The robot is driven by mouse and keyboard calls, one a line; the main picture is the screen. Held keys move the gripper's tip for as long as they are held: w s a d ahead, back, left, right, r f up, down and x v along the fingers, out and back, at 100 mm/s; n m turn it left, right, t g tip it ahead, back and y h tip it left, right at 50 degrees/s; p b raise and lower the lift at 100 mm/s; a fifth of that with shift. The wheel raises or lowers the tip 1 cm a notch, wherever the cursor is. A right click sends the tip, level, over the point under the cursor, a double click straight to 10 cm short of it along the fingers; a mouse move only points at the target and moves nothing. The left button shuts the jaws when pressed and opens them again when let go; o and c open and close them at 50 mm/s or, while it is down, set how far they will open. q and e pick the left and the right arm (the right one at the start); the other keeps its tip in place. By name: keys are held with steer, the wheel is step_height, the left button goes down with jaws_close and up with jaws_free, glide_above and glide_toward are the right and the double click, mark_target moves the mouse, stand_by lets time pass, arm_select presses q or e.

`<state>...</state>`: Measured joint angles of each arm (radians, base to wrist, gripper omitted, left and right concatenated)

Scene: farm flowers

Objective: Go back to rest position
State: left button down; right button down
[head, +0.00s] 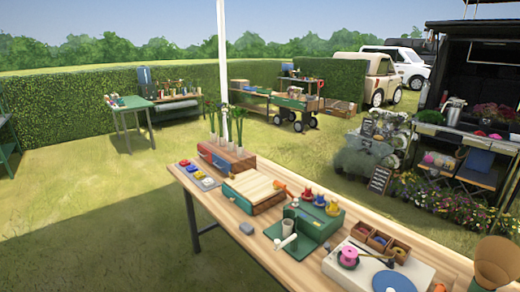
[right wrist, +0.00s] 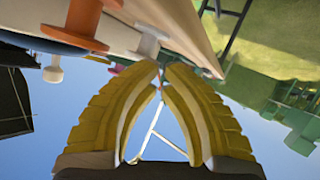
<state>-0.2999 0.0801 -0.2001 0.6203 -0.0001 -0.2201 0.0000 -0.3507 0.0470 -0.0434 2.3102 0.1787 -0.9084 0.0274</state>
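My right gripper (right wrist: 163,72) shows in the right wrist view with ribbed yellow fingers. Its tips come together with at most a thin gap, and I see nothing held between them. Sky shows between the fingers lower down. The wrist view is upside down, with the wooden table (right wrist: 190,22) at its top edge. Neither gripper is in the head view, so my left gripper is not seen. The head view shows the long wooden table (head: 232,234) clear of my arms.
The table bears a crate with green stems (head: 227,160), a wooden box (head: 254,190), a green box (head: 316,222) and a white board with a blue disc (head: 394,281). A brown pot (head: 495,262) is at right. An orange spool (right wrist: 82,25) is near the right gripper. Grass lies left.

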steer(key=s+d+f+n+g+h, duration=0.2)
steer(key=s+d+f+g, duration=0.15)
steer(key=s, duration=0.55)
steer(key=s+d+f+n+g+h, duration=0.2)
steer(key=s+d+f+g+h, duration=0.15)
steer(key=s, duration=0.45)
steer(key=s+a+f+g+y, duration=0.1)
steer(key=s+a+f+y, duration=0.1)
steer(key=f, duration=1.3)
steer(key=s+a+f+g+y, duration=0.1)
steer(key=a+f+y, duration=0.15)
steer(key=f, duration=1.35)
steer(key=s+f+m+g+y, duration=0.1)
steer(key=s+f+m+g, duration=0.2)
steer(key=s+f, duration=1.7)
steer(key=shift+s+a+m, duration=0.2)
steer(key=shift+s+m, duration=0.1)
steer(key=shift+s, duration=0.65)
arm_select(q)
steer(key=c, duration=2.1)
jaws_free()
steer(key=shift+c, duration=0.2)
